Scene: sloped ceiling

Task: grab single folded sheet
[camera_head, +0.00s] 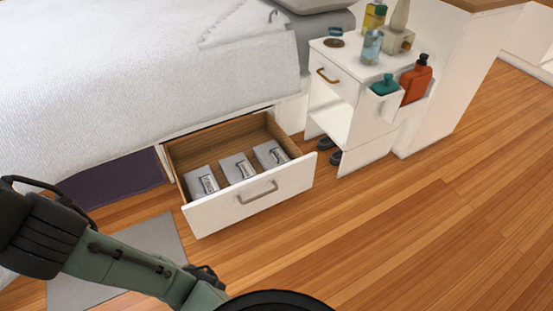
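Three folded sheets lie side by side in an open drawer (215,215) under the bed. They look like pale grey-white packs, each with a printed band or label. One folded sheet (200,184) is at the left, one folded sheet (236,167) is in the middle, and one folded sheet (269,154) is at the right. My arm comes in from the lower left, in front of the drawer. My gripper's fingertips are not visible, so whether it is open or shut does not show.
A white nightstand (345,105) with bottles on top stands right of the drawer. Dark slippers (326,144) sit at its base. The bed (110,65) is above the drawer. A grey mat (125,258) lies at the lower left. The wooden floor (420,220) at right is clear.

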